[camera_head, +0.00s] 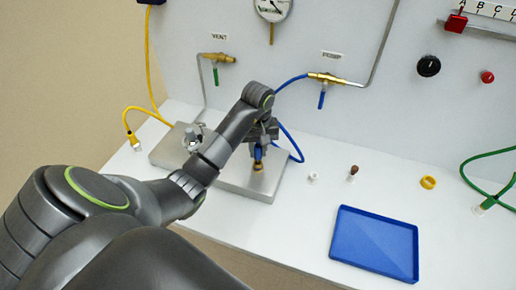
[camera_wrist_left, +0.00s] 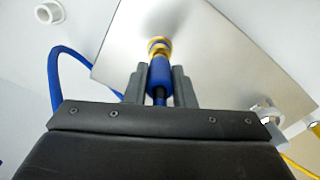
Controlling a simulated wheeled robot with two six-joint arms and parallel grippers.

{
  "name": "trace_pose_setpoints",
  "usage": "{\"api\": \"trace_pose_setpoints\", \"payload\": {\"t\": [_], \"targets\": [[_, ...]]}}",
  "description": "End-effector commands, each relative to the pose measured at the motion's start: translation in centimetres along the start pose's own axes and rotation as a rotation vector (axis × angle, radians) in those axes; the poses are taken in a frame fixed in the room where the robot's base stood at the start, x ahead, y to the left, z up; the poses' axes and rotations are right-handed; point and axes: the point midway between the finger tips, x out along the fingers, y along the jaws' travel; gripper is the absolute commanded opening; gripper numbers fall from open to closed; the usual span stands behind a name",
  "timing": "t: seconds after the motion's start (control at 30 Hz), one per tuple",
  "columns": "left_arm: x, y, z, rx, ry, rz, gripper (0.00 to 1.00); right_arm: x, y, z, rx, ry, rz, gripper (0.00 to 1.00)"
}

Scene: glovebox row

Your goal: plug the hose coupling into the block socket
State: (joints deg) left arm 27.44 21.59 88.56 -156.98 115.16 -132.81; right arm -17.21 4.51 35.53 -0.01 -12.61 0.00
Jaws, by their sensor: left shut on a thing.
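The hose coupling (camera_head: 258,154) is a blue sleeve on a blue hose (camera_head: 290,137). My left gripper (camera_head: 258,147) is shut on it and holds it upright over the grey metal block (camera_head: 262,187). The coupling also shows in the left wrist view (camera_wrist_left: 161,74), between the two fingers (camera_wrist_left: 160,84). A brass ring (camera_wrist_left: 159,46) shows at the coupling's far end, against the block's face (camera_wrist_left: 215,60). I cannot tell whether the brass is the coupling's tip or the block socket, nor whether the coupling is seated. My right gripper is not in view.
A yellow hose (camera_head: 150,113) and a silver fitting (camera_head: 193,138) are left of my gripper. A blue tray (camera_head: 372,212), a white ring (camera_head: 313,177), a brown-topped peg (camera_head: 353,172) and a yellow ring (camera_head: 428,182) stand to the right. A panel with valves rises behind.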

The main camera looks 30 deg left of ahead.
Motion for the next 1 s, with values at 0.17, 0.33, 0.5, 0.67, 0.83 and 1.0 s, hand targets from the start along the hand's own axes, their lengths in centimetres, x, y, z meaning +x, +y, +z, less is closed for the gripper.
{"api": "trace_pose_setpoints", "payload": {"t": [0.17,0.33,0.5,0.67,0.83,1.0], "targets": [[0.6,0.0,0.0,0.000,0.000,0.000,0.00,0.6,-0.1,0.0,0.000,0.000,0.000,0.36],[1.0,0.0,0.0,0.000,0.000,0.000,0.00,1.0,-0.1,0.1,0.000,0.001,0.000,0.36],[1.4,0.0,0.0,0.000,0.000,0.000,0.00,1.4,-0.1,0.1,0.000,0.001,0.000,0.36],[1.8,0.0,0.0,0.000,0.000,0.000,0.00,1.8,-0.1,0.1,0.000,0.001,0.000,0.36],[1.8,0.0,0.0,0.000,-0.001,0.000,0.31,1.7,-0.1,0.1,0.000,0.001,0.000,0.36],[1.8,0.0,0.0,0.000,-0.001,0.000,0.48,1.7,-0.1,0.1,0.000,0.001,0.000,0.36]]}}
